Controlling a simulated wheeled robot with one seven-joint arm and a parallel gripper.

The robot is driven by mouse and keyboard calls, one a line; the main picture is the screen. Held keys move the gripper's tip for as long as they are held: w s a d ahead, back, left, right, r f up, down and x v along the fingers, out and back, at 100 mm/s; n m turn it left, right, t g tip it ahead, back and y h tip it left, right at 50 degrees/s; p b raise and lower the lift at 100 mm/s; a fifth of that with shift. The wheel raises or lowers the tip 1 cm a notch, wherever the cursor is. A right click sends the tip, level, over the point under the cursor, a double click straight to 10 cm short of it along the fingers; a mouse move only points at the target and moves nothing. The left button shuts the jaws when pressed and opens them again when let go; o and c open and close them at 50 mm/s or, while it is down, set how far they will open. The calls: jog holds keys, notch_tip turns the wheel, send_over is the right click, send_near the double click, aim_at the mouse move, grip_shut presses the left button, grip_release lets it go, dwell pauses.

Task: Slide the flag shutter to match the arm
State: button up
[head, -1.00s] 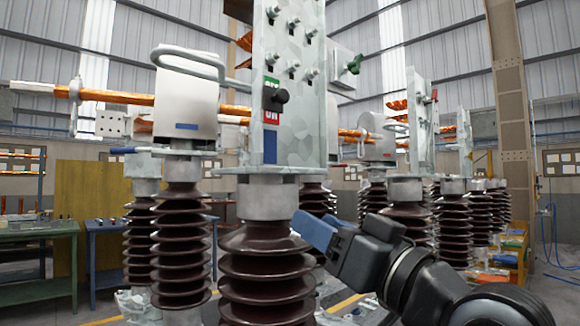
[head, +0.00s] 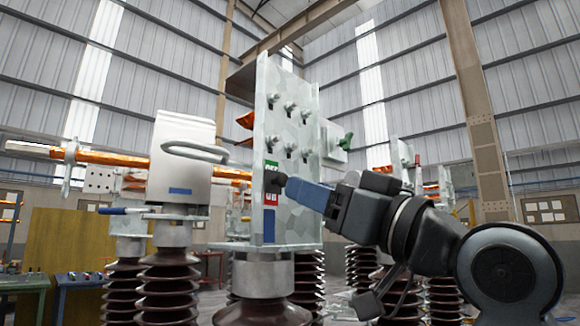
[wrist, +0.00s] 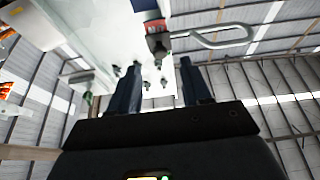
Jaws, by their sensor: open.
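The flag shutter is a small black knob (head: 273,182) on the face of the grey metal post, between a green label (head: 270,166) above and a red label (head: 270,198) below. Lettering on both is partly covered or too small to read. My gripper (head: 290,186) reaches it from the right at knob height. In the wrist view, my open fingers (wrist: 161,66) stand either side of the line to the knob (wrist: 157,46), which seems just beyond the tips; contact cannot be told. The orange arm (head: 100,157) lies horizontal at left, running towards the white housing (head: 181,165).
The galvanized post (head: 290,145) carries several bolts above the knob and a blue plate (head: 269,226) below it. A grey looped rod (head: 195,151) projects left of the post. Brown ribbed insulators (head: 169,292) stand below.

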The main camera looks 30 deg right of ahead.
aim_at(285, 182)
jog(key=shift+p+x, duration=0.35)
jog(key=shift+x, duration=2.5)
grip_shut()
jog(key=shift+f, duration=0.1)
